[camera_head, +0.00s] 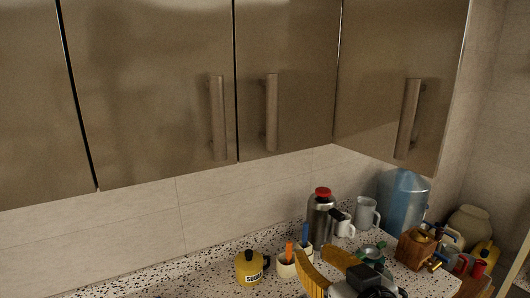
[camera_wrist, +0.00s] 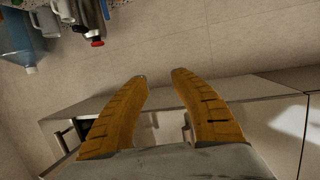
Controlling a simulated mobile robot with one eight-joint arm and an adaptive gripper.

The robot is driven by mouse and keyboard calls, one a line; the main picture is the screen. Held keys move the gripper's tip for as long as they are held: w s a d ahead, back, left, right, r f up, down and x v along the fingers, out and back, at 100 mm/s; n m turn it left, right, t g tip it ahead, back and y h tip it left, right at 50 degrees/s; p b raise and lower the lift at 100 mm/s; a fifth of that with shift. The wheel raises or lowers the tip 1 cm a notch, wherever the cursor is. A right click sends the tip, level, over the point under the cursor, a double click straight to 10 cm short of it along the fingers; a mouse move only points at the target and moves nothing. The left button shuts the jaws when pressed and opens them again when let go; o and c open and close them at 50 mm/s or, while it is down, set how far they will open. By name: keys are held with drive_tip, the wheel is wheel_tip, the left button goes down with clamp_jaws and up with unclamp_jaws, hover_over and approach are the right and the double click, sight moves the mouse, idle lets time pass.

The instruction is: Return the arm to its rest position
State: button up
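My gripper (camera_head: 312,250) has two yellow ribbed fingers and shows at the bottom of the head view, in front of the counter's right part. In the wrist view my gripper (camera_wrist: 160,75) has its fingertips apart, with nothing between them but pale tiled wall. The gripper is open and empty. Its dark wrist body is partly cut off by the lower edge of the head view.
The speckled counter (camera_head: 205,270) holds a yellow pot (camera_head: 250,267), a steel flask with red cap (camera_head: 321,215), a blue water jug (camera_head: 404,203) and a wooden box (camera_head: 415,249). Brown cabinets (camera_head: 150,80) hang above. The wrist view appears upside down.

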drive_tip(key=s+d+f+m+g+h+b, duration=0.1)
drive_tip(key=s+d+f+g+b, duration=0.1)
drive_tip(key=f, duration=0.6)
drive_tip(key=s+d+f+m+g+h+b, duration=0.1)
drive_tip(key=d+f+b, duration=0.3)
drive_tip(key=f, duration=0.5)
drive_tip(key=s+d+f+m+g+h+b, duration=0.1)
drive_tip(key=s+d+f+g+h+b, duration=0.1)
drive_tip(key=f, duration=0.7)
drive_tip(key=s+d+g+b, duration=0.1)
drive_tip(key=d+g+b, duration=0.1)
drive_tip(key=b, duration=0.1)
drive_tip(key=shift+s+h+b, duration=0.2)
drive_tip(key=shift+h+b, duration=0.1)
drive_tip(key=shift+b, duration=0.05)
